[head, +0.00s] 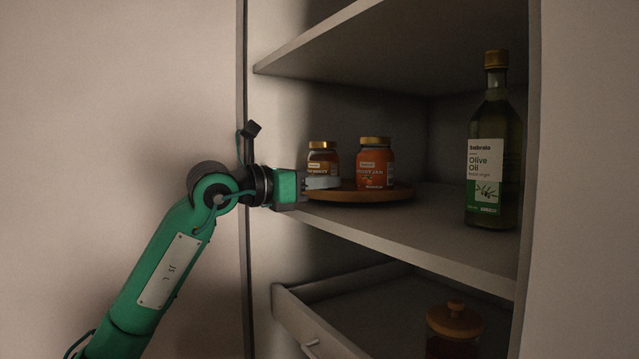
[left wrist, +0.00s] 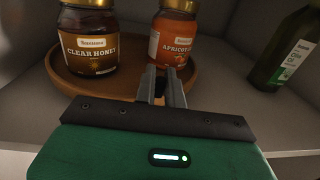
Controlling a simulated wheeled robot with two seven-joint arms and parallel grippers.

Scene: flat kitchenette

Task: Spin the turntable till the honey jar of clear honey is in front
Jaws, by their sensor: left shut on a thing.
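The round wooden turntable (head: 402,194) sits on the middle shelf; its rim also shows in the left wrist view (left wrist: 88,88). The honey jar of clear honey (head: 323,152), dark amber with a gold lid, stands on its left side; its label reads "Clear Honey" in the left wrist view (left wrist: 90,44). An orange apricot jam jar (head: 375,163) stands to its right, also in the left wrist view (left wrist: 172,38). My left gripper (head: 322,183) is shut on the turntable at its near edge, between and in front of the jars. The exact contact is partly hidden by the fingers. My right gripper is out of view.
A tall olive oil bottle (head: 494,150) stands on the shelf to the right of the turntable. Another shelf (head: 390,45) is above. Below, an open drawer (head: 312,325) holds a wooden-lidded jar (head: 454,325). The cupboard's left side panel is close to my left wrist.

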